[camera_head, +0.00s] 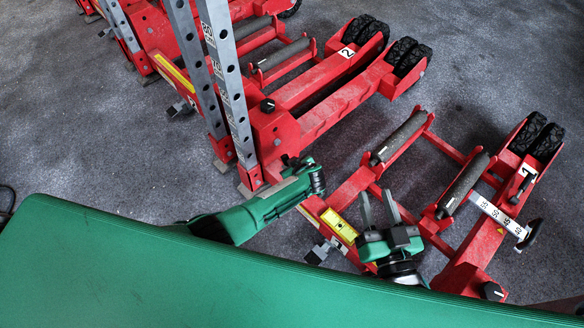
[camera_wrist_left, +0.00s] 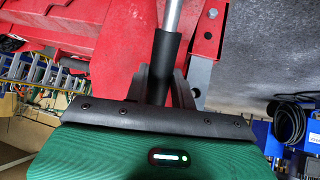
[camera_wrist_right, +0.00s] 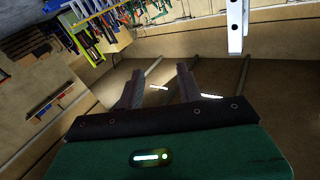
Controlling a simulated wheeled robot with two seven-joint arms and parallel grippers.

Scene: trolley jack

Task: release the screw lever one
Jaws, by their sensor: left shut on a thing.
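In the left wrist view, a lever with a black grip (camera_wrist_left: 163,55) and a bright metal shaft runs up between the fingers of my left gripper (camera_wrist_left: 161,82), which is shut on the grip. I take it for the screw lever. In the head view my left gripper (camera_head: 298,162) is over the near end of the red trolley jack marked 1 (camera_head: 466,260); the lever is mostly hidden there. My right gripper (camera_head: 378,208) is open and empty over the near part of that jack. In the right wrist view its fingers (camera_wrist_right: 160,80) are spread with nothing between them.
A second red jack marked 2 (camera_head: 333,98) stands behind, with upright grey perforated posts (camera_head: 222,75) close to my left gripper. Rollers (camera_head: 400,137) and black wheels (camera_head: 537,137) lie right. My green front (camera_head: 200,275) covers the bottom. Grey floor is free at upper right.

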